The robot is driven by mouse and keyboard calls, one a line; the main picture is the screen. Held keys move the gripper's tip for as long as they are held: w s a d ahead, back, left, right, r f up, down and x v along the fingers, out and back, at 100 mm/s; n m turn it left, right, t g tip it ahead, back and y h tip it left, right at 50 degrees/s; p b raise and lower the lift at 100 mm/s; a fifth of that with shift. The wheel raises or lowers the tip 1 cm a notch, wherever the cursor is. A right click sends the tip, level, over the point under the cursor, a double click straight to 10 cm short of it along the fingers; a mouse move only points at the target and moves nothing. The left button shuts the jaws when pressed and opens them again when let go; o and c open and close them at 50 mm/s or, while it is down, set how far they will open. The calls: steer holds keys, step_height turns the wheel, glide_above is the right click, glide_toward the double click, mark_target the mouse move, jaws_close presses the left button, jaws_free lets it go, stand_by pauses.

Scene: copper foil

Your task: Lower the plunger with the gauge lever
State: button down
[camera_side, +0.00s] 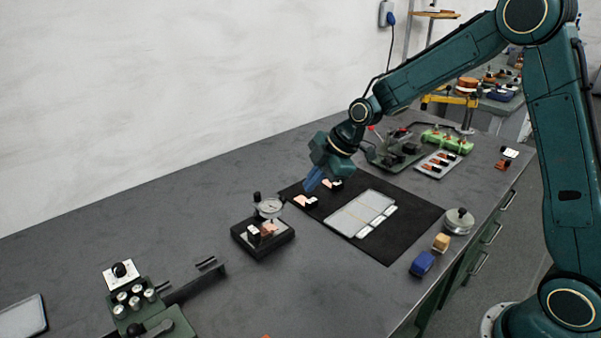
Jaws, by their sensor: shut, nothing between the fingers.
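The gauge (270,208) has a round pale dial on a dark stand, with a black base block (275,243) on the bench. A dark knob (257,197) stands at the dial's upper left; I cannot tell whether it is the lever. The plunger is too small to make out. A small copper and white piece (266,230) sits on the base below the dial. My gripper (308,187) is shut and empty. It points down to the left, right of the gauge and apart from it, near copper-coloured pieces on the black mat.
The black mat (400,240) holds a pale plate (350,208) and copper-and-black pieces (306,201). A blue block (422,263), a tan block (441,242) and a round metal tin (459,220) stand right of it. A green fixture (150,310) is front left. Bench left of the gauge is clear.

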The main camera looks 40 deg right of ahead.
mark_target(284, 202)
steer(key=x, duration=0.2)
steer(key=w+x, duration=0.1)
steer(key=x, duration=0.4)
steer(key=shift+w+d+f, duration=0.1)
steer(key=shift+w+d, duration=0.1)
steer(key=shift+w, duration=0.2)
steer(key=shift+w+d+f, duration=0.15)
steer(key=shift+w+f, duration=0.2)
steer(key=shift+w, duration=0.45)
steer(key=shift+w+d+n, duration=0.3)
steer(key=shift+w+n, duration=0.1)
steer(key=shift+n, duration=0.2)
steer(key=shift+w+d+n+g+y, duration=0.2)
steer(key=shift+w+n+g+y, duration=0.2)
steer(key=shift+n, duration=0.2)
steer(key=shift+w+d+n+g+y, duration=0.2)
steer(key=shift+w+n+y, duration=0.1)
steer(key=shift+w+n, duration=0.25)
steer(key=shift+w+d+n+g+y, duration=0.1)
steer(key=shift+w+n+g+y, duration=0.15)
steer(key=shift+w+n+g, duration=0.5)
steer(key=shift+w+d+n+g+y, duration=0.1)
steer(key=shift+w+n+y, duration=0.25)
steer(key=shift+n, duration=0.75)
steer(key=shift+w+a, duration=0.2)
steer(key=shift+w, duration=0.55)
steer(key=shift+w+a, duration=0.15)
steer(key=shift+w, duration=0.65)
